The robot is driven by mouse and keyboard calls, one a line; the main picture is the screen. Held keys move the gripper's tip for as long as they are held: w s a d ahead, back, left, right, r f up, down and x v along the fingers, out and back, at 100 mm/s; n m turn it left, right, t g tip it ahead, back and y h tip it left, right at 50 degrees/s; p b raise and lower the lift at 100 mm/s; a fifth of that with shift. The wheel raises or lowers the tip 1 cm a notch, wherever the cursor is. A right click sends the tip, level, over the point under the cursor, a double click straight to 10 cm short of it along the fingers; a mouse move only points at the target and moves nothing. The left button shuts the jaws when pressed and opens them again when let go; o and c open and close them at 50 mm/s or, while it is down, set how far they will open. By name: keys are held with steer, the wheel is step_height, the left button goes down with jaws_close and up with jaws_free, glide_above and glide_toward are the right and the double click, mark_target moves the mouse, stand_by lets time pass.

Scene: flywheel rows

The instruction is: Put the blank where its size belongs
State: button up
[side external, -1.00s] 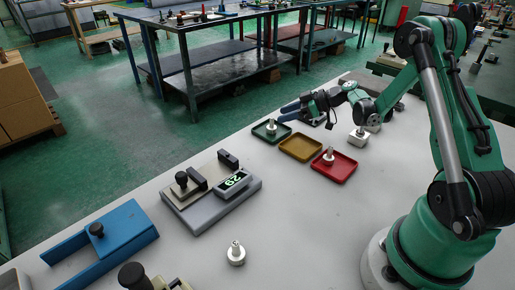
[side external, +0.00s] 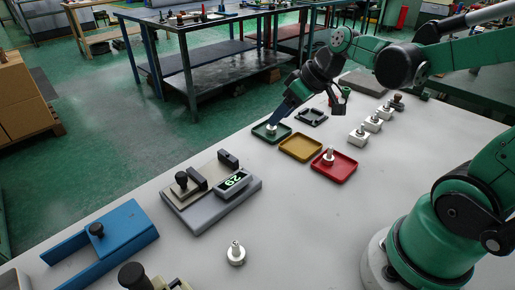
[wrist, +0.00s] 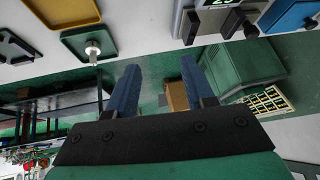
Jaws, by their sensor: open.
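A metal blank with a thin upright stem (side external: 236,256) stands on the bare table in front of the gauge. The gauge (side external: 211,205) has a lit display reading 29, upside down in the side view. A green tray (side external: 257,133) holds a stemmed metal piece (side external: 271,129); the tray also shows in the wrist view (wrist: 76,40). The yellow tray (side external: 300,149) is empty. The red tray (side external: 345,174) holds another stemmed piece (side external: 329,156). My gripper (side external: 275,121) is open and empty, its blue fingers tilted down by the green tray. In the wrist view nothing lies between the fingers (wrist: 159,66).
A small black tray (side external: 312,117) lies behind the trays. Several pale blocks with knobs, one here (side external: 358,138), stand in a row to the right. A blue fixture (side external: 118,235) is at front left. The table is clear between the red tray and lone blank.

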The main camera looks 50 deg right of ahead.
steer(key=s+a+m+t+h, duration=0.1)
steer(key=s+a+h, duration=0.1)
steer(key=s+a, duration=0.2)
steer(key=shift+s+a+r+m, duration=0.2)
steer(key=shift+s+a+m, duration=0.15)
steer(key=shift+s, duration=0.2)
stand_by(0.8)
